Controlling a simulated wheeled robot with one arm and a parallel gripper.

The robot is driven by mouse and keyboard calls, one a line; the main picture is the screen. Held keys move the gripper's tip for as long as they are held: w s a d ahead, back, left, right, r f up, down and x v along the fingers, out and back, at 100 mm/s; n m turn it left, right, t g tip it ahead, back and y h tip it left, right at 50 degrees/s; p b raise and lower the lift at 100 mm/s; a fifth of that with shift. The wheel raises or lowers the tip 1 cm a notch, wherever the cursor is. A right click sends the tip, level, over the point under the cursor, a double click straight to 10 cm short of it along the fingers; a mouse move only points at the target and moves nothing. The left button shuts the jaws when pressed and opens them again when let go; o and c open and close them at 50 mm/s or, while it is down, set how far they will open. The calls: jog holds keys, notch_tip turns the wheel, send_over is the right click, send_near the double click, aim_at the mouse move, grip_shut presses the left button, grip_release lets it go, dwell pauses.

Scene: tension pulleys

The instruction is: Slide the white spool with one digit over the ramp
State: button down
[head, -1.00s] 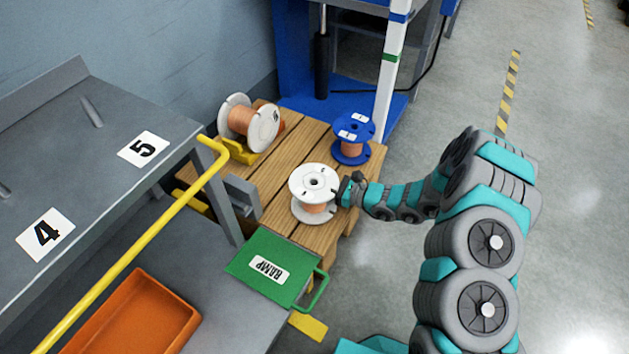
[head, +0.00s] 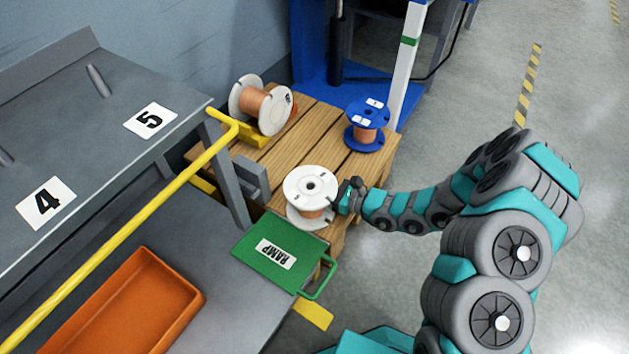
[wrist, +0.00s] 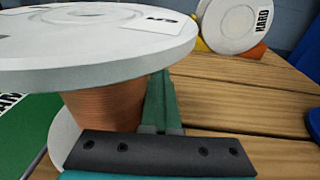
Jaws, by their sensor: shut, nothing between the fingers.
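The white spool (head: 311,184), wound with copper-coloured wire, stands upright on the wooden pallet near the green ramp (head: 300,266). Its lower flange is close to the ramp's upper edge; I cannot tell whether they touch. The top flange has a label with one digit, partly seen in the wrist view, where the spool (wrist: 80,50) fills the upper left. My gripper (head: 348,194) is at the spool's right side. In the wrist view the shut green fingers (wrist: 158,100) reach in under the top flange, beside the wire core, not around it.
A blue spool (head: 366,135) stands upright at the pallet's far right. Another white spool (head: 265,108), labelled HARD in the wrist view, lies on its side in a yellow holder. A grey bracket (head: 251,179) stands left of the spool. An orange bin (head: 125,305) is lower left.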

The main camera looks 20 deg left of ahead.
aim_at(291, 213)
jog(key=shift+s, duration=0.25)
jog(key=shift+s+a+b, duration=0.2)
jog(key=shift+s+b, duration=0.05)
jog(key=shift+s, duration=0.6)
jog(key=shift+s+a+b, duration=0.15)
jog(key=shift+s+b, duration=0.1)
jog(key=shift+s, duration=0.55)
jog(key=shift+s+a+b, duration=0.2)
jog(key=shift+s+b, duration=0.05)
jog(key=shift+s, duration=0.6)
jog(key=shift+s+a, duration=0.15)
jog(key=shift+s, duration=0.6)
jog(key=shift+s+a, duration=0.1)
jog(key=shift+s, duration=0.6)
jog(key=shift+s+a+p, duration=0.15)
jog(key=shift+s+p, duration=0.15)
jog(key=shift+s, duration=0.4)
jog(key=shift+s+a+p, duration=0.1)
jog(key=shift+s+p, duration=0.15)
jog(key=shift+s, duration=0.4)
jog(key=s+p, duration=0.3)
jog(key=p, duration=0.1)
jog(key=shift+s+a+r, duration=0.2)
jog(key=shift+s+a, duration=0.1)
jog(key=shift+s+a+f+p, duration=0.1)
jog(key=shift+s+p, duration=0.2)
jog(key=shift+s, duration=0.1)
jog(key=shift+s+a+f+p, duration=0.1)
jog(key=shift+s+p, duration=0.2)
jog(key=shift+s, duration=0.1)
